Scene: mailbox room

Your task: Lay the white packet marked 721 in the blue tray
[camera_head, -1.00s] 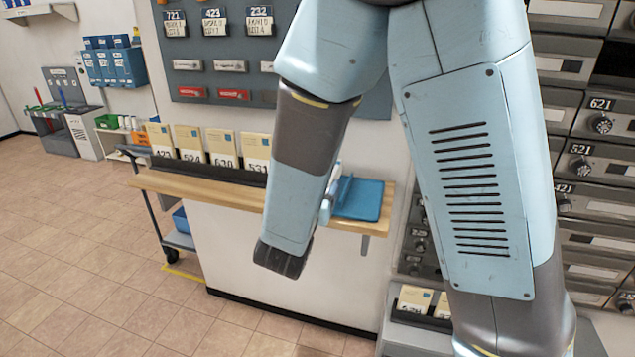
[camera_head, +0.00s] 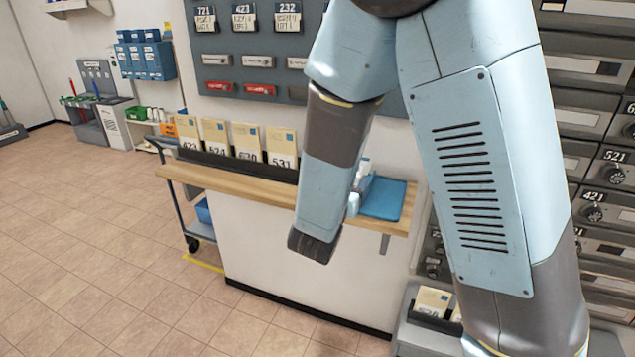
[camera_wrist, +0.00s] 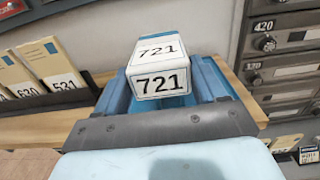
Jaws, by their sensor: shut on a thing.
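The white packet marked 721 (camera_wrist: 160,68) sits between the blue fingers of my gripper (camera_wrist: 168,92) in the wrist view, its number facing the camera. My gripper is shut on it. In the head view my gripper (camera_head: 360,192) is mostly hidden behind my forearm, and only a small white bit of the packet (camera_head: 364,166) shows. The blue tray (camera_head: 388,200) lies at the right end of the wooden counter, just right of my gripper. I cannot tell whether the packet touches the tray.
A row of numbered cream packets (camera_head: 247,140) stands in a black holder on the wooden counter (camera_head: 235,189). A grey board (camera_head: 245,50) with labels hangs behind. Grey mailboxes (camera_head: 603,170) rise at the right. The tiled floor (camera_head: 90,230) at the left is open.

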